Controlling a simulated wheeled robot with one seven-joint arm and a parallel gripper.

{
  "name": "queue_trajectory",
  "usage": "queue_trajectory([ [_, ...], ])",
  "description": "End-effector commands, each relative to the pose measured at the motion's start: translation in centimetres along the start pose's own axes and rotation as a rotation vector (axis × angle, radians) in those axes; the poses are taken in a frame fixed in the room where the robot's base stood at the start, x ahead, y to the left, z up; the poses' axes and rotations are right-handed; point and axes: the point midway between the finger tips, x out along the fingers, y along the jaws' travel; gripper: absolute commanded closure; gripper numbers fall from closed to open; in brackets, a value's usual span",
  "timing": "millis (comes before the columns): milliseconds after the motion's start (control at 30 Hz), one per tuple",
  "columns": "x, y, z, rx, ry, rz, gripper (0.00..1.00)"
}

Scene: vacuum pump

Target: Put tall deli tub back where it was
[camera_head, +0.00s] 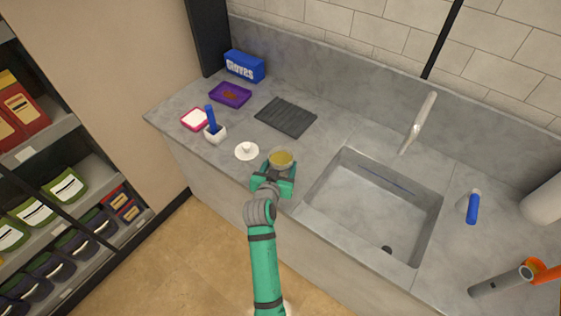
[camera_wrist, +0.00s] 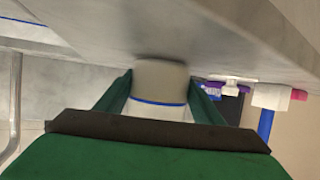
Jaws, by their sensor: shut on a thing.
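The tall deli tub (camera_head: 281,158) shows as a round pale tub with a yellowish top, near the front edge of the counter, left of the sink. In the wrist view the tub (camera_wrist: 158,82) is pale with a blue line around it, between the two green fingers. My gripper (camera_head: 275,178) is shut on the tub from the front side; it also shows in the wrist view (camera_wrist: 158,105). The fingers hide part of the tub's sides. I cannot tell whether its base touches the counter.
A white round lid (camera_head: 247,150) with a knob lies just left of the tub. The sink (camera_head: 375,205) is right.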

Motion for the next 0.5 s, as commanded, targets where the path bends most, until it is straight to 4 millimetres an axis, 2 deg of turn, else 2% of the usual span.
queue_trajectory([
  [433,0.21,-0.01,0.49,0.000,0.000,0.000,0.60],
  [467,0.23,0.00,0.52,0.000,0.000,0.000,0.36],
  [500,0.22,-0.01,0.49,0.000,0.000,0.000,0.26],
])
